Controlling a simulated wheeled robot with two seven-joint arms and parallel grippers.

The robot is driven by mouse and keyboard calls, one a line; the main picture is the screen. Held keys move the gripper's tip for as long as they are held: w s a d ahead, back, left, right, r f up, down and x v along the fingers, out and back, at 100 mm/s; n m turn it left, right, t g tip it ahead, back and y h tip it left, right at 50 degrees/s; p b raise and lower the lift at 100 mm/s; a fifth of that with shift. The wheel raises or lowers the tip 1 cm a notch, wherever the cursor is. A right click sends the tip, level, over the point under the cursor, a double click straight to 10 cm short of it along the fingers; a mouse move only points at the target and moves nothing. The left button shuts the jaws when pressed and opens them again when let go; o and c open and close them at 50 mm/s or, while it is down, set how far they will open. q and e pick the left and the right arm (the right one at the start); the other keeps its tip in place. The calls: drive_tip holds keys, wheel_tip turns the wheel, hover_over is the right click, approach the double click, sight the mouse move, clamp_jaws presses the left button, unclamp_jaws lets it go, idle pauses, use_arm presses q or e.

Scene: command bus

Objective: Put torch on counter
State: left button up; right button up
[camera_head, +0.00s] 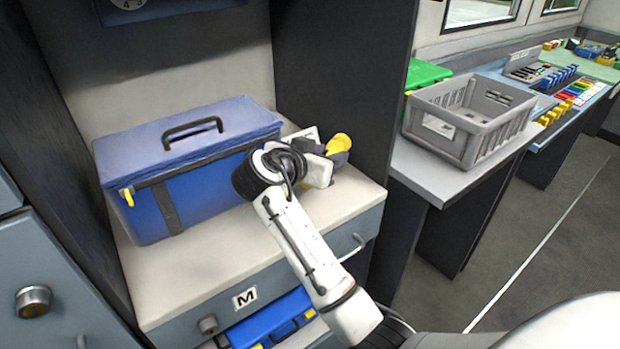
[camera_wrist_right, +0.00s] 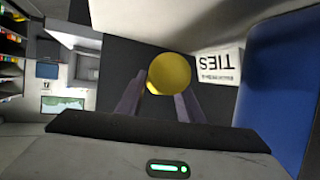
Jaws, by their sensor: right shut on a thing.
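The torch shows as a yellow round head (camera_head: 340,142) at the right end of the counter, beside the blue case. In the right wrist view its yellow end (camera_wrist_right: 169,73) sits between the two fingers. My right gripper (camera_head: 335,158) is shut on the torch, above the pale counter top (camera_head: 205,272). The torch's body is mostly hidden by the gripper, and I cannot tell whether it touches the counter. My left gripper is not in view.
A blue case (camera_head: 165,150) with a black handle fills the counter's back left. A dark upright panel (camera_head: 345,70) stands just right of the gripper. A grey crate (camera_head: 470,120) is on the neighbouring worktop. The counter's front strip is clear.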

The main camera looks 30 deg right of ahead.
drive_tip(key=shift+f, duration=0.9)
wheel_tip(320, 180, down, 2)
drive_tip(key=shift+f, duration=0.65)
drive_tip(key=o, duration=1.2)
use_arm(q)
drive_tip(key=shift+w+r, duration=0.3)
use_arm(e)
drive_tip(key=shift+a, duration=0.1)
